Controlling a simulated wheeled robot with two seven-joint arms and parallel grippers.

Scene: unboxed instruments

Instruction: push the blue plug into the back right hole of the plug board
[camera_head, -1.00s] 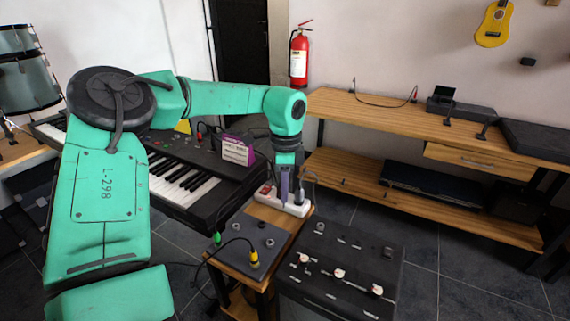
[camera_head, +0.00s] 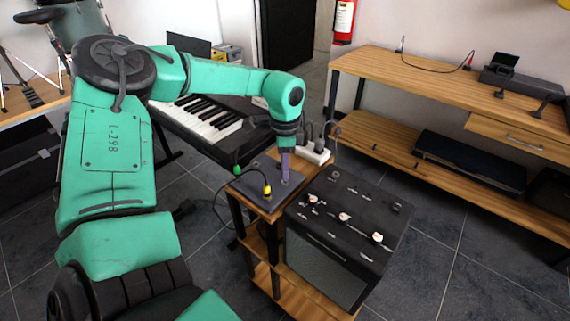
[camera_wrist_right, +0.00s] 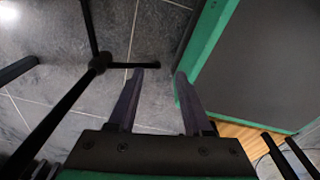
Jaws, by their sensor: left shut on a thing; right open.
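The plug board (camera_head: 249,188) is a dark flat panel on a small wooden stand. A yellow plug (camera_head: 267,190) stands at its front, and a green plug (camera_head: 237,169) shows at its left edge, both with black cables. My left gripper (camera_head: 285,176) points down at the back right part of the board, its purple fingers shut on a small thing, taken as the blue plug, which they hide. I cannot tell how deep it sits or whether it is in the hole. My right gripper (camera_wrist_right: 160,76) is open and empty in the right wrist view, above grey floor tiles.
A white power strip (camera_head: 316,154) lies just behind the board. A black amplifier (camera_head: 345,220) with knobs stands close on the right. A keyboard (camera_head: 210,125) is behind on the left. A black stand (camera_wrist_right: 98,62) is near my right gripper.

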